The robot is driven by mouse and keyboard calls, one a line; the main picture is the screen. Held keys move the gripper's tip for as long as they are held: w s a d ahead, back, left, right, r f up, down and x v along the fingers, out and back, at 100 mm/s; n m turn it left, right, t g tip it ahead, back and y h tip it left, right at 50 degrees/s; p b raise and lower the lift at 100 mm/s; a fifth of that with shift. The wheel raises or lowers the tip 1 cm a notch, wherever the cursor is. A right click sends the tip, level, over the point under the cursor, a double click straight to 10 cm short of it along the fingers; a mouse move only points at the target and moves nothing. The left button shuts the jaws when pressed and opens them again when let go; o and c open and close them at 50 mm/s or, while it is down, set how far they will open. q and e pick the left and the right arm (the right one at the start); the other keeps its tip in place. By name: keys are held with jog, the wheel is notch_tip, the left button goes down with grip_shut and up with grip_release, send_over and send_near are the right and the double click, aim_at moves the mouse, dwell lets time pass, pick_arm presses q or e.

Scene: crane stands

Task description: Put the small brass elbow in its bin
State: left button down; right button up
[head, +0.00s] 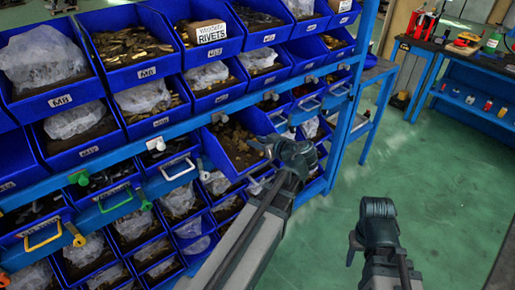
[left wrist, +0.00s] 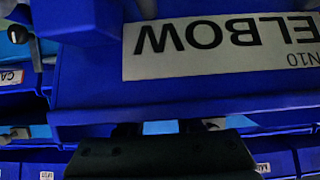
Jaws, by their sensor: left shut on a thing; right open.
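A blue bin (head: 240,165) with dark brown and brass-coloured pieces inside sticks out of the rack in the head view. In the left wrist view a blue bin front (left wrist: 85,85) fills much of the picture, with an upside-down white label (left wrist: 225,45) reading ELBOW and N10. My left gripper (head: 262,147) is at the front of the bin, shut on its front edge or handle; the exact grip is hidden. My right gripper (head: 355,243) is open and empty, over the floor at right. I cannot pick out the small brass elbow.
The rack holds rows of blue bins, among them one marked M8 (head: 45,90) and one with a RIVETS box (head: 211,31). Coloured handles (head: 115,201) stick out below. A workbench (head: 470,55) with tools stands at the far right. The green floor (head: 440,170) between is clear.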

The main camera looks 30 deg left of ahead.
pick_arm(q)
jog(key=shift+f, duration=0.15)
pick_arm(e)
jog(key=shift+f, duration=0.15)
jog(key=shift+f, duration=0.1)
pick_arm(q)
jog(key=shift+f, duration=0.2)
jog(key=c, duration=0.8)
grip_release()
jog(key=shift+r, duration=0.1)
jog(key=shift+c, duration=0.2)
